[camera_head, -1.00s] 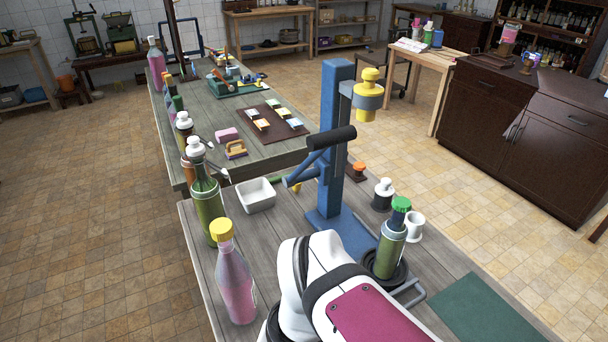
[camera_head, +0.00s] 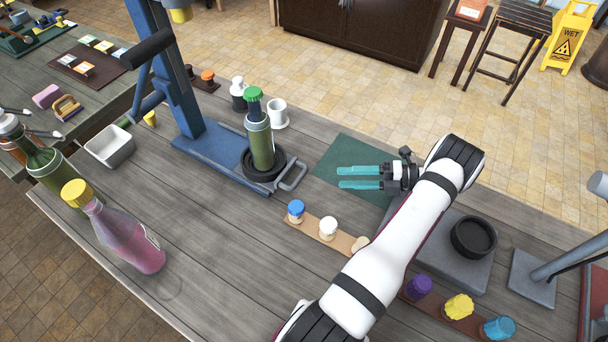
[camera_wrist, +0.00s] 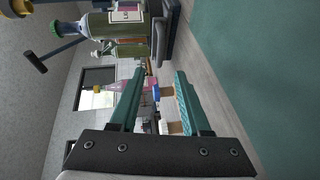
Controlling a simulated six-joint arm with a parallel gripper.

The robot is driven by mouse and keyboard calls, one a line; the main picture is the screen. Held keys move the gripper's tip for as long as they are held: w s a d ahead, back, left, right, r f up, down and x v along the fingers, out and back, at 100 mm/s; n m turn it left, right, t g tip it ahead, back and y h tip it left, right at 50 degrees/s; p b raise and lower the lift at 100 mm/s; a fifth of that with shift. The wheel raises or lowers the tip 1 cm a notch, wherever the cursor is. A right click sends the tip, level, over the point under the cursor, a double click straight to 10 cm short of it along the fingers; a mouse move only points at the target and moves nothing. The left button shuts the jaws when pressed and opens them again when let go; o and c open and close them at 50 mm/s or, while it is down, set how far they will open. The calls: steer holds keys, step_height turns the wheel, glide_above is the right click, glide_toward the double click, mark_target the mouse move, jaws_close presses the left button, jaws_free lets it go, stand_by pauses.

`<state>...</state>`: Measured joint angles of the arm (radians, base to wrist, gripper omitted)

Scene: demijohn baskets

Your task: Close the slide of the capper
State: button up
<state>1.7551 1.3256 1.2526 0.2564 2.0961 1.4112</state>
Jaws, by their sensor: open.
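The capper is a blue press (camera_head: 190,135) with an upright column, a black-gripped lever (camera_head: 150,55) and a flat blue base on the table. At its base a slide with a grey loop handle (camera_head: 292,176) carries a round black holder (camera_head: 263,170). A green bottle with a green cap (camera_head: 261,135) stands upright in the holder, out to the right of the column. My gripper (camera_head: 340,178) is open and empty, its teal fingers pointing left toward the handle, apart from it, above the green mat. The wrist view shows the open fingers (camera_wrist: 155,90) with the bottle (camera_wrist: 125,22) beyond.
A green mat (camera_head: 335,150) lies right of the capper. A wooden strip (camera_head: 312,226) with coloured caps is in front. A white cup (camera_head: 278,115) and a black-and-white bottle (camera_head: 238,95) stand behind. A pink bottle (camera_head: 125,235) and white tray (camera_head: 112,147) are left.

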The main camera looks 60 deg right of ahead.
mark_target(302, 178)
steer(key=x, duration=1.1)
steer(key=shift+f, duration=0.1)
jaws_close()
stand_by(0.8)
